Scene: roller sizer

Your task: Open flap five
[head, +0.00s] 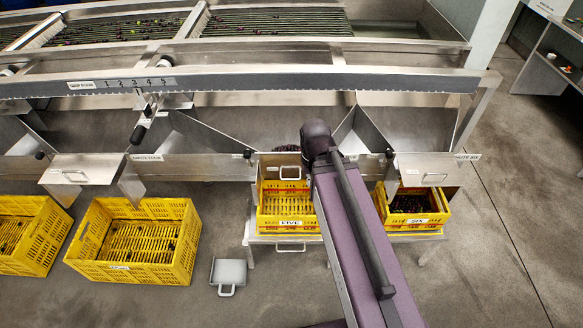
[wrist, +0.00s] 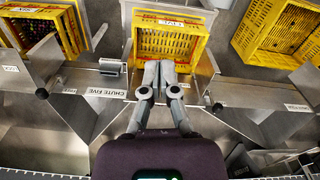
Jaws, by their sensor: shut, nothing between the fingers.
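Flap five (head: 268,163) is a grey metal plate with a small U-shaped handle (head: 290,172), at the front of its chute. It sits above the yellow crate labelled FIVE (head: 290,222). Whether it stands slightly open is unclear. The CHUTE FIVE label (wrist: 95,93) shows in the wrist view, left of my fingers. In the head view my arm hides the gripper and the area right of the flap.
Flap four (head: 78,176) is at left and flap six (head: 420,172) at right, over a crate labelled SIX (head: 437,218). A lever (head: 142,125) hangs under the numbered rail (head: 250,78). Yellow crates (head: 130,262) and a grey scoop (head: 229,272) lie on the floor. The right floor is clear.

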